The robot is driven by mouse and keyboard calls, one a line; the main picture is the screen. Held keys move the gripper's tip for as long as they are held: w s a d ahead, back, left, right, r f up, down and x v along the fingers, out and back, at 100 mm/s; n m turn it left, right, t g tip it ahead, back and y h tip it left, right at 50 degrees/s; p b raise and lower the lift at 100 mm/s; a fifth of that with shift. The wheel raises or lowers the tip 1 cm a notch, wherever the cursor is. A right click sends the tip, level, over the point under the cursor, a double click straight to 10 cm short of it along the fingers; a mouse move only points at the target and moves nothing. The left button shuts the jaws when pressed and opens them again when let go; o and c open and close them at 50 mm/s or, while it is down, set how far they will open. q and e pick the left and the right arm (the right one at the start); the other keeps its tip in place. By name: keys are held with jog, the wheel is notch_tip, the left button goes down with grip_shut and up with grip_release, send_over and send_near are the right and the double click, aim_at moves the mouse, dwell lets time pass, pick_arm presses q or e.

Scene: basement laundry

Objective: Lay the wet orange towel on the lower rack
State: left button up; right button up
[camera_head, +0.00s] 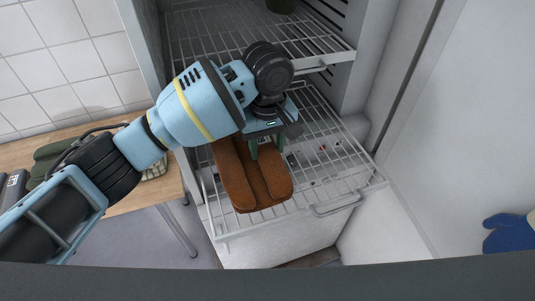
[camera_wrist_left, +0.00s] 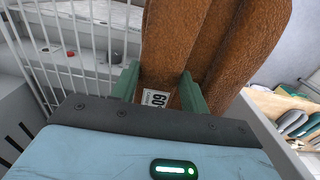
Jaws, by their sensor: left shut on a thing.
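The orange towel (camera_head: 252,183) is folded and brownish orange. It lies over the front left of the lower rack (camera_head: 335,183), a white wire shelf. I cannot tell whether its whole weight rests on the wires. My left gripper (camera_head: 268,150) is above its far end, with green fingers shut on it. In the left wrist view the towel (camera_wrist_left: 208,45) extends up between the fingers of the left gripper (camera_wrist_left: 160,90), and a white tag with a number shows there. My right gripper is not in view.
An upper wire rack (camera_head: 215,40) is above, with a dark green item (camera_head: 281,5) at its back. The cabinet's side walls flank the racks. A wooden table (camera_head: 150,195) with folded cloths stands at left. A blue glove-like thing (camera_head: 510,233) is at far right. The lower rack's right side is clear.

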pick_arm(q)
jog(key=shift+f, duration=1.8)
jog(key=shift+f, duration=0.1)
jog(key=o, duration=1.3)
jog(key=shift+c, duration=0.2)
notch_tip(320, 180, up, 12)
jog(key=shift+r, duration=0.1)
